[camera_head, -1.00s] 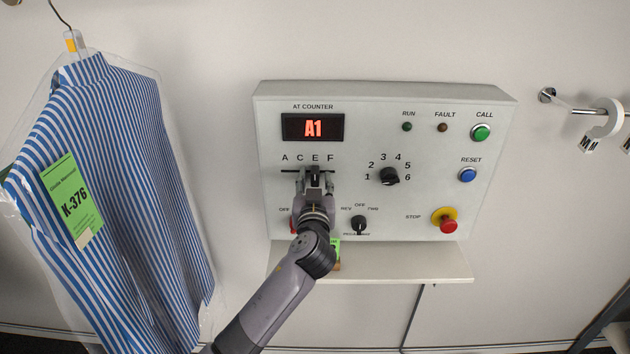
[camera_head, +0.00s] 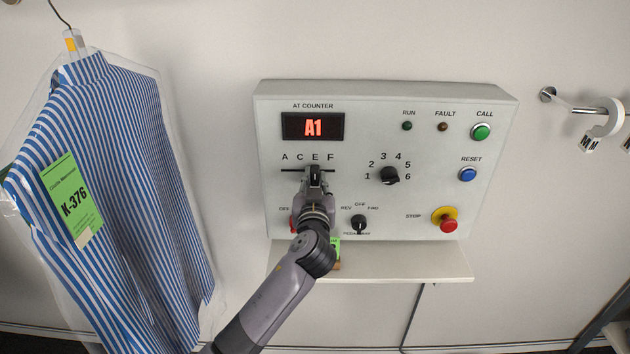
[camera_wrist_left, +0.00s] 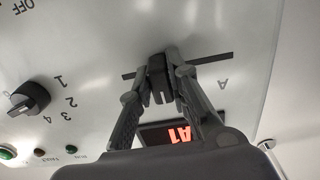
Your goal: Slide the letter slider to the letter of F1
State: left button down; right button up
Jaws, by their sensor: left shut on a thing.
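The control panel (camera_head: 400,215) carries a slider slot (camera_head: 290,170) under the letters A, C, E and F. The display (camera_head: 313,127) above reads A1. My left gripper (camera_head: 315,172) is at the slot, below the letter E. In the left wrist view, where the panel appears upside down, my left gripper (camera_wrist_left: 160,75) is shut on the dark slider knob (camera_wrist_left: 158,72). The slot (camera_wrist_left: 212,57) shows on both sides of the knob. The letter A (camera_wrist_left: 222,83) is clear there; the other slider letters are hidden. My right gripper is not in view.
A numbered rotary knob (camera_head: 390,176) is right of the slider, and another knob (camera_head: 358,223) sits lower. A red stop button (camera_head: 449,225) is at lower right. A shelf (camera_head: 400,265) juts out below. A bagged striped shirt (camera_head: 125,200) hangs at left.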

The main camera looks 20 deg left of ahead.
aim_at(332, 172)
pick_arm(q)
jog(key=d+b, duration=0.1)
jog(key=d, duration=0.1)
jog(key=w+d+b, duration=0.1)
jog(key=b, duration=0.1)
jog(key=shift+d+f, duration=0.1)
jog(key=shift+d, duration=0.3)
jog(key=c, duration=2)
grip_release()
jog(key=o, duration=0.4)
jog(key=shift+d, duration=0.2)
jog(key=shift+o, duration=0.4)
jog(key=shift+a, duration=0.1)
jog(key=shift+a, duration=0.1)
